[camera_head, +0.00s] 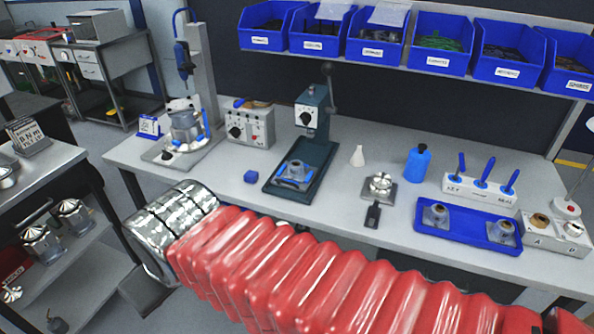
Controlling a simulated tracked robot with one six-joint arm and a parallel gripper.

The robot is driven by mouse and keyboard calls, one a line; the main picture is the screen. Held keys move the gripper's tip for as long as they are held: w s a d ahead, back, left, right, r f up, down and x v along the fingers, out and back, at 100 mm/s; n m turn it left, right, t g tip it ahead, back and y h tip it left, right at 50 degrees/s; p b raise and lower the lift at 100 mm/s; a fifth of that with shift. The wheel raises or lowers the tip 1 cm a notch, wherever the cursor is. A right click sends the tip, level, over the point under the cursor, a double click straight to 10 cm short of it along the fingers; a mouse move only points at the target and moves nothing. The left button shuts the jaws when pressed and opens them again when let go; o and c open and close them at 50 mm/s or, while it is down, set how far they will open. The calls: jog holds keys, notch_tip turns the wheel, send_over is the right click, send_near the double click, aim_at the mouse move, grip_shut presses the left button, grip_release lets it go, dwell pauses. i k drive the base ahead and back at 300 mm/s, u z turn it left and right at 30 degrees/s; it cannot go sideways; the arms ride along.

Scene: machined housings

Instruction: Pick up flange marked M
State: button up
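No marking M can be read on any part, so I cannot tell which one is the flange marked M. Small metal flange-like housings (436,214) and (502,230) stand apart in a blue tray (468,237) at the bench's right. A round metal part (381,184) sits on a small square plate near the bench's middle. Another metal part with blue pieces (295,173) sits on the press base. My arm crosses the foreground, with red ribbed bellows and a shiny metal cylinder at its left end. No fingertips of my gripper show.
A green bench press (314,125), a grey control box (250,124), a blue bottle (417,163) and an A-marked fixture (556,233) stand on the bench (345,215). Blue bins (438,45) line the shelf above. A side cart (45,190) at left holds more metal parts.

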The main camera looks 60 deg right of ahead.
aim_at(298, 173)
jog(key=u, duration=0.05)
jog(key=i, duration=1)
jog(key=z, duration=0.05)
